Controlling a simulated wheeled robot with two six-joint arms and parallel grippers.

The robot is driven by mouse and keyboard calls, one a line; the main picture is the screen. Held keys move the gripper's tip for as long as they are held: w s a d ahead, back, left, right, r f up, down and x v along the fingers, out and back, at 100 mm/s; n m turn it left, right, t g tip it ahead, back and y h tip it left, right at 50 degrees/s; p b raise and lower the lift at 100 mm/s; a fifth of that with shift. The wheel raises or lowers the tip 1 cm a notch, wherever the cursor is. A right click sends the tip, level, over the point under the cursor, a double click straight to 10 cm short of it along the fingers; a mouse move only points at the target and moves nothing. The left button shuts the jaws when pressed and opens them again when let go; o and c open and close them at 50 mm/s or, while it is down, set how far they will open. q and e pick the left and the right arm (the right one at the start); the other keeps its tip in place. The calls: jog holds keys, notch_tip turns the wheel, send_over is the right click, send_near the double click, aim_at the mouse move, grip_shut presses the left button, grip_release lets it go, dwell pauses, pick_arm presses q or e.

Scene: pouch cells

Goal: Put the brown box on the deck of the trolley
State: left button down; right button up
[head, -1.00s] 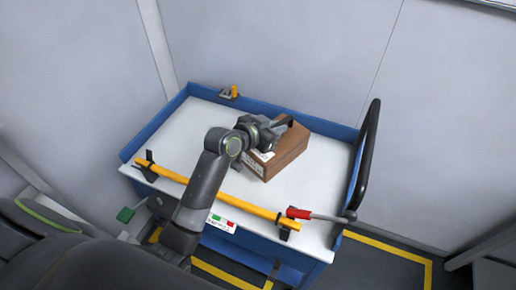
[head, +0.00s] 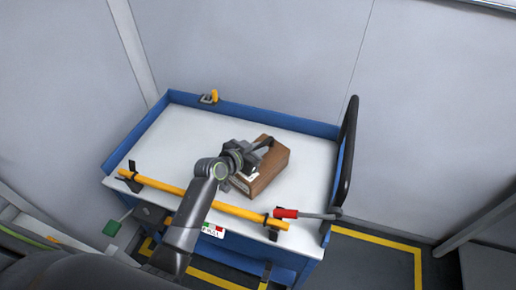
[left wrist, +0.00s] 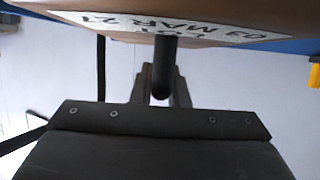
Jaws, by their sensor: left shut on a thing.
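The brown box (head: 266,176) is over the trolley's white deck (head: 190,150), right of its middle. My left gripper (head: 258,150) is shut on the box at its upper side. In the left wrist view the box (left wrist: 225,12) fills the top edge, with a white label that reads "LOT" and "03 MAR 21". A pale surface shows below it. I cannot tell whether the box's underside touches the deck or is slightly above it. My right gripper is not in view.
The trolley has blue raised edges (head: 250,113) and a black push handle (head: 347,150) at the right. A small yellow-handled latch (head: 213,97) is at the back. The deck's left part is clear.

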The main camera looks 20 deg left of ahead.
pick_arm(q)
jog(key=c, duration=1.4)
grip_release()
jog(key=shift+f, duration=0.1)
jog(key=shift+r, duration=0.25)
jog(key=b+v, duration=0.1)
jog(key=v, duration=1.1)
jog(key=shift+f, duration=0.15)
